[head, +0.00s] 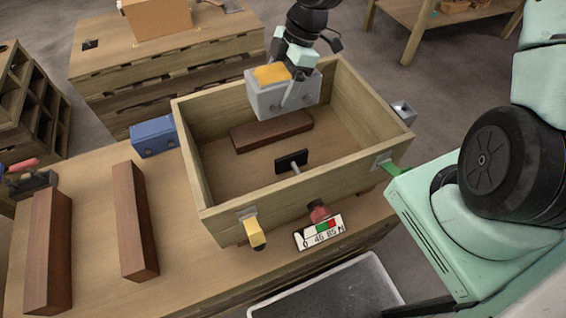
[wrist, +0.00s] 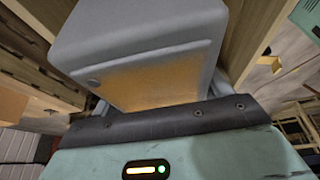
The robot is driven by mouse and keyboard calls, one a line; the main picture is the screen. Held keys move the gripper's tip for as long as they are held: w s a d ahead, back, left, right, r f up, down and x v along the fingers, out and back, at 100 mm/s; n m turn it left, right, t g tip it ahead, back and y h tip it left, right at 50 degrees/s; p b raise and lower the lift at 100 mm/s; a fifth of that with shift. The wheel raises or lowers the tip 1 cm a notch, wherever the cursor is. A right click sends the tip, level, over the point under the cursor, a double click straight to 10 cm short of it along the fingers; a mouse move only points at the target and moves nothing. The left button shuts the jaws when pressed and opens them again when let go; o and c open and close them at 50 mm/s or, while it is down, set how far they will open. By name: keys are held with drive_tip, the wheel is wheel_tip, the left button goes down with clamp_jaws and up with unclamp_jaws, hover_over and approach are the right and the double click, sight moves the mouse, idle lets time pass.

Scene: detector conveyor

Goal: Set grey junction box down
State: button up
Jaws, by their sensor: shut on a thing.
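The grey junction box (head: 283,98), with an orange-yellow patch on one face, is held between the fingers of my gripper (head: 294,84). In the head view it appears over the back part of an open wooden crate (head: 190,175); whether it touches anything below I cannot tell. In the wrist view the grey box (wrist: 130,30) fills the space ahead of my gripper (wrist: 165,105), its orange-yellow face toward the camera. The box's underside is hidden.
In the crate lie a dark brown block (head: 271,131) and a black plate on a rod (head: 291,160). Left of it on the bench are a blue box (head: 153,137) and two brown beams (head: 133,220).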

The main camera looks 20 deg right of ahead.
wheel_tip(320, 180, down, 6)
drive_tip(key=b, duration=0.3)
drive_tip(key=shift+b, duration=0.3)
wheel_tip(320, 180, down, 10)
drive_tip(key=b, duration=0.1)
drive_tip(key=shift+b, duration=0.3)
drive_tip(key=shift+f, duration=0.3)
drive_tip(key=shift+f, duration=0.25)
drive_tip(key=o, duration=1.9)
drive_tip(key=shift+c, duration=0.2)
